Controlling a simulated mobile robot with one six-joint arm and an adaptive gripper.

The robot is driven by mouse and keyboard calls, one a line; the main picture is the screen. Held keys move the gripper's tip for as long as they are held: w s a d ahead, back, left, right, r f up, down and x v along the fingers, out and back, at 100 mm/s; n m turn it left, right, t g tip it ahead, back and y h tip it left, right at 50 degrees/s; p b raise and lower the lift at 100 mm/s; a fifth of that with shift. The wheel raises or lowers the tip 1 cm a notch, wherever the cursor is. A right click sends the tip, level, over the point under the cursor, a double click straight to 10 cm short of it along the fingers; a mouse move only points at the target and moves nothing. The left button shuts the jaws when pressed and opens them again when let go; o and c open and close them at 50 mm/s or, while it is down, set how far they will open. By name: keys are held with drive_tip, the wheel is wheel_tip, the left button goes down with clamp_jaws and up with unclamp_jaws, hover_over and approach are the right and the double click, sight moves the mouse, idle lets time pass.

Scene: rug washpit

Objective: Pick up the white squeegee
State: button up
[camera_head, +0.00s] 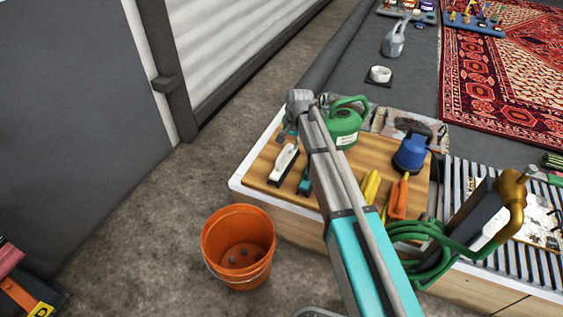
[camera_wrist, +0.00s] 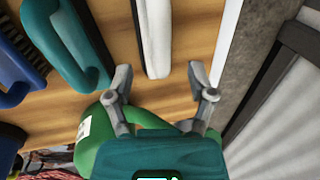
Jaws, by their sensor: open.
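The white squeegee (camera_head: 284,162) lies on the wooden board at the left end of the bench, with a dark edge showing along it. In the wrist view the white squeegee (camera_wrist: 155,38) reaches in from the top edge, and its near end lies just beyond my fingertips, roughly midway between them. My gripper (camera_wrist: 161,78) is open and empty, with a finger on each side of the squeegee's line. In the head view my gripper (camera_head: 287,133) is partly hidden by my arm, near the squeegee's far end. I cannot tell its exact height above the board.
A green watering can (camera_head: 343,126) stands close by my gripper. A teal-handled tool (camera_wrist: 66,45) lies beside the squeegee. An orange bucket (camera_head: 238,246) stands on the floor.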

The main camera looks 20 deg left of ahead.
sight(285, 150)
drive_tip(key=shift+f, duration=0.1)
drive_tip(key=f+b, duration=0.2)
drive_tip(key=b, duration=0.1)
drive_tip(key=shift+s+a+f, duration=0.25)
drive_tip(key=shift+a+f, duration=0.1)
drive_tip(key=shift+f, duration=0.05)
drive_tip(key=shift+a+f+b, duration=0.25)
drive_tip(key=shift+f+b, duration=0.8)
clamp_jaws()
